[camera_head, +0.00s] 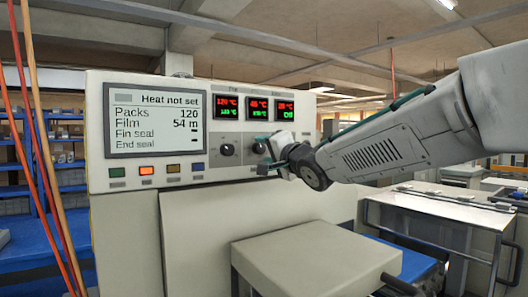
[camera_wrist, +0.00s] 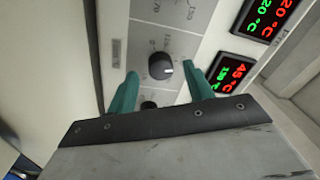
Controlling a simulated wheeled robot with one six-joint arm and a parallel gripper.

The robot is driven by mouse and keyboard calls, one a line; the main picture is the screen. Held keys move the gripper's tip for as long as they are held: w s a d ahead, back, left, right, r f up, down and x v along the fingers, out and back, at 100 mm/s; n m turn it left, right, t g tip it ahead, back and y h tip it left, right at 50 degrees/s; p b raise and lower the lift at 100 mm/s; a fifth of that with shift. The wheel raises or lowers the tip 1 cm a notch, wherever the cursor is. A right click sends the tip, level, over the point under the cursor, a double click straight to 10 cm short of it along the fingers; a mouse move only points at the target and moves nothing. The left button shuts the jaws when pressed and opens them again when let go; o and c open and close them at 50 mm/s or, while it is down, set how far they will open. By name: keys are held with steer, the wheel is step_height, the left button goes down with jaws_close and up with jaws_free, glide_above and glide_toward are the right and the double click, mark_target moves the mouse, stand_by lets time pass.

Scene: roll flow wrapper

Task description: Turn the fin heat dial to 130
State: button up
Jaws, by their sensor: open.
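The wrapper's control panel (camera_head: 240,172) carries a row of dials below three red and green displays (camera_head: 257,107). My gripper (camera_head: 264,152) is in front of the panel's right part in the head view. In the wrist view my gripper (camera_wrist: 162,68) is open, with one green finger on each side of a black dial (camera_wrist: 160,66) and gaps to it. That dial has a white pointer mark. The dial's label is too blurred to tell whether it is fin heat. Another dial (camera_wrist: 148,105) is partly hidden below it. A dial (camera_head: 227,149) shows left of my gripper in the head view.
The screen (camera_head: 155,125) reads "Heat not set", Packs 120, Film 54 m. Several coloured buttons (camera_head: 146,170) lie below it. A grey box-like cover (camera_head: 315,262) juts out below the panel. Cables (camera_head: 40,140) hang at the left.

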steer(key=v, duration=0.6)
steer(key=shift+s, duration=0.2)
steer(key=shift+d, duration=0.15)
